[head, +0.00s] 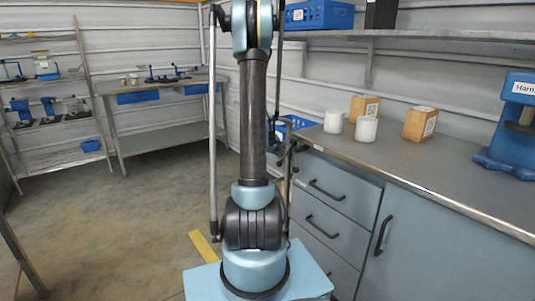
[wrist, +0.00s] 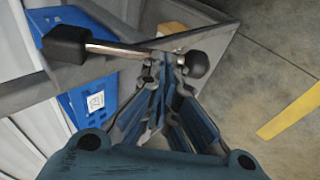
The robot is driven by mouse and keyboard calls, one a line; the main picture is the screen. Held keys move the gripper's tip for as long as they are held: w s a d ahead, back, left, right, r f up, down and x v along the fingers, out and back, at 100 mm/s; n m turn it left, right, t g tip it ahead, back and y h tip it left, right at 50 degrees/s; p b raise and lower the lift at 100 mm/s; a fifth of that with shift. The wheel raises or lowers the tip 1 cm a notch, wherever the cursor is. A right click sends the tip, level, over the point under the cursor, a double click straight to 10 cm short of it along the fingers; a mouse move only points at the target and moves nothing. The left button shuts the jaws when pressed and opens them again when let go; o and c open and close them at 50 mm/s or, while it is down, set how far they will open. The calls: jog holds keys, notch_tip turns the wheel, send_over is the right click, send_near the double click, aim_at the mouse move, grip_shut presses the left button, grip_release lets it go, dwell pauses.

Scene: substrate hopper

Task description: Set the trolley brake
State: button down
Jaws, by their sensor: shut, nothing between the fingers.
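In the wrist view my gripper (wrist: 168,68) is shut and empty, its fingertips close together. They lie at a metal lever bar (wrist: 115,49) that crosses the picture. A black block-shaped end (wrist: 66,45) is at the bar's left, and a black round knob (wrist: 196,64) is just right of my fingertips. Whether the fingers touch the bar or knob, I cannot tell. The bar and knob sit in front of a grey trolley-like frame (wrist: 218,42). In the head view my arm hides most of this area, and I cannot make out the fingertips or lever there.
A blue crate (wrist: 75,75) lies beside the lever. In the head view a counter (head: 400,160) with drawers runs along the right, bearing white cups (head: 366,129), cardboard boxes (head: 420,123) and a blue press (head: 508,125). Open floor (head: 100,220) lies to the left.

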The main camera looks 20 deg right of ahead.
jog(key=shift+w+d+f, duration=0.15)
jog(key=shift+d+f, duration=0.2)
jog(key=shift+f, duration=0.3)
jog(key=shift+w+d+f, duration=0.1)
jog(key=shift+d+f, duration=0.2)
jog(key=shift+f, duration=0.3)
jog(key=shift+x, duration=0.95)
jog(key=shift+s+d, duration=0.15)
jog(key=shift+s, duration=0.05)
jog(key=s+a+r, duration=0.2)
jog(key=a, duration=0.4)
jog(key=s+a+r, duration=0.2)
jog(key=s+a, duration=0.1)
jog(key=a, duration=0.3)
jog(key=shift+s+r, duration=0.25)
jog(key=shift+s, duration=0.1)
